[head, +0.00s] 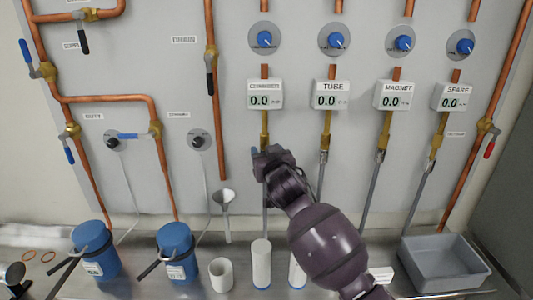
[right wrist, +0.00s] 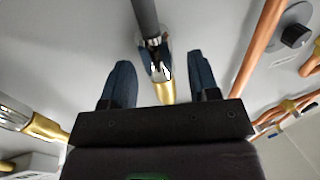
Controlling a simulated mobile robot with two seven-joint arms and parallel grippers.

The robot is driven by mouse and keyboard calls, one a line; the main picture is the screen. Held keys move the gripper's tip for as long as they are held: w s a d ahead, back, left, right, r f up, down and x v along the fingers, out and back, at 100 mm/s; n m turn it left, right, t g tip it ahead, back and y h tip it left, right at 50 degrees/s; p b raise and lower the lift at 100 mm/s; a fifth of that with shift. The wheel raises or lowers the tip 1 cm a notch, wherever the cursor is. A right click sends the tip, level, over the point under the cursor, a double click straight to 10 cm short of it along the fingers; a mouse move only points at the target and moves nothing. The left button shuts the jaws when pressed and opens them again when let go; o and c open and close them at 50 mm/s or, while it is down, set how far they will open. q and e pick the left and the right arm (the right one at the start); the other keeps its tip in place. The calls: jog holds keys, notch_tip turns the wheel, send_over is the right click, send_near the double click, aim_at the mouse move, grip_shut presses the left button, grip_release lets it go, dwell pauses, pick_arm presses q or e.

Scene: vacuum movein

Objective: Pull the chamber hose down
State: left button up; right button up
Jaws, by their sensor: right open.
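The chamber unit (head: 265,94) is a white box reading 0.0 on the wall panel, with a brass fitting (head: 265,122) below it. The grey chamber hose (head: 265,222) hangs down under it, its upper end hidden behind my right gripper (head: 262,153). In the right wrist view, my right gripper (right wrist: 160,62) is open, with dark blue fingers on either side of the hose's metal connector (right wrist: 157,69) and brass end (right wrist: 165,92). Gaps show on both sides of the connector. My left gripper is not in view.
The tube hose (head: 321,183) hangs close on the right, with the magnet and spare hoses beyond. A funnel (head: 224,201) hangs on the left. White cylinders (head: 262,265), a white cup (head: 221,274), blue canisters (head: 176,252) and a grey tray (head: 443,262) stand on the bench below.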

jog(key=shift+c, duration=0.3)
grip_shut()
notch_tip(320, 180, down, 4)
jog(key=shift+f+b, duration=0.15)
jog(key=shift+b, duration=0.95)
jog(key=shift+o, duration=0.3)
grip_release()
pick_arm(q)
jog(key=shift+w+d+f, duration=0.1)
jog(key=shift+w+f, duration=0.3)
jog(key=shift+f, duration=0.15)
pick_arm(e)
jog(key=shift+s, duration=0.15)
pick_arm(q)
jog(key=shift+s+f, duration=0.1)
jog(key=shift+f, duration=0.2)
pick_arm(e)
jog(key=v, duration=1)
jog(key=shift+s, duration=0.25)
jog(key=shift+d, duration=0.1)
